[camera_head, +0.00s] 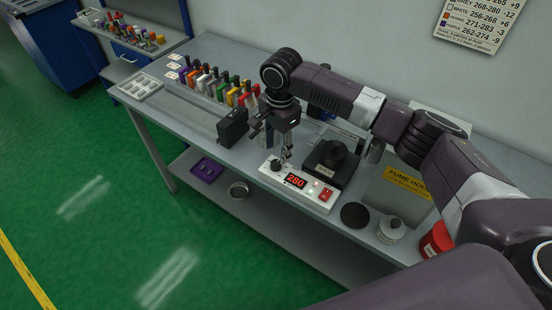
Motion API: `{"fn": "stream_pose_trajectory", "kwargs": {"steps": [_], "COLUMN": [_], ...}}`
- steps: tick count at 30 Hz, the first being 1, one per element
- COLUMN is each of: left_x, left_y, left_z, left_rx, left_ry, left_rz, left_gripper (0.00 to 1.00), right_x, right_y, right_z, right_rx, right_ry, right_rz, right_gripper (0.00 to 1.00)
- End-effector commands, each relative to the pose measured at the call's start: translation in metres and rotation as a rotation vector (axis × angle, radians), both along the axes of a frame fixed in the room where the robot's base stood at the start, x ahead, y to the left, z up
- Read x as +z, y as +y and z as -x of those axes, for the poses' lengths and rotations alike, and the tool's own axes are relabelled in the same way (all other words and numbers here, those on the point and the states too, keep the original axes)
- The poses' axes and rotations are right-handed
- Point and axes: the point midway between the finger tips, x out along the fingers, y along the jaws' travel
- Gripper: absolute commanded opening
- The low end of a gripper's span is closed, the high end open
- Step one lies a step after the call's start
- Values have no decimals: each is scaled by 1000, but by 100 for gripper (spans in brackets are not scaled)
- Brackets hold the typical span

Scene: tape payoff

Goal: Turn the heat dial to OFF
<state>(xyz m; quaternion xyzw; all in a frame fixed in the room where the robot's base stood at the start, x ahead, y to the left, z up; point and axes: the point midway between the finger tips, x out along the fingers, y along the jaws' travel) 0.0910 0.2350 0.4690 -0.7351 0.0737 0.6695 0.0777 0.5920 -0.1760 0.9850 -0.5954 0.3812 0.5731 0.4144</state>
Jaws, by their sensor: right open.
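The heat control box (302,190) is a white unit near the front edge of the bench, with a red display (296,181) reading 280. The heat dial (276,166) seems to be the small dark knob at the box's left end; its pointer is too small to read. A red switch (326,194) sits at the right end of the box. My right gripper (285,155) is open, pointing down just above and behind the dial. Whether its fingers touch the dial I cannot tell. My left gripper is out of view.
A black square unit (331,163) stands right behind the box. A dark case (233,127) stands to its left. A fume hood panel (401,188), a white jar (391,229) and a red container (436,240) are to the right. Several coloured items line the bench's back.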

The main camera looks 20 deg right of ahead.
Motion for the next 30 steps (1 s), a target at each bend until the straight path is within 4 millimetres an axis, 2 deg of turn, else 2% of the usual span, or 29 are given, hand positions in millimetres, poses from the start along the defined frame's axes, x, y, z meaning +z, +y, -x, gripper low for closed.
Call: {"fn": "stream_pose_trajectory", "kwargs": {"steps": [9,14,21,30], "left_x": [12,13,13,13], "left_y": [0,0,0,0], "left_z": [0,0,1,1], "left_rx": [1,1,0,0], "left_ry": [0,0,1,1], "left_rz": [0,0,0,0], "left_gripper": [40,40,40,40], "right_x": [-46,-56,-57,-57], "right_y": [1,2,2,2], "right_z": [-3,-3,-3,-3], "right_rx": [2,4,4,4], "right_ry": [0,-2,-2,-2], "right_rz": [1,0,0,0], "right_gripper": [41,41,41,8]}}
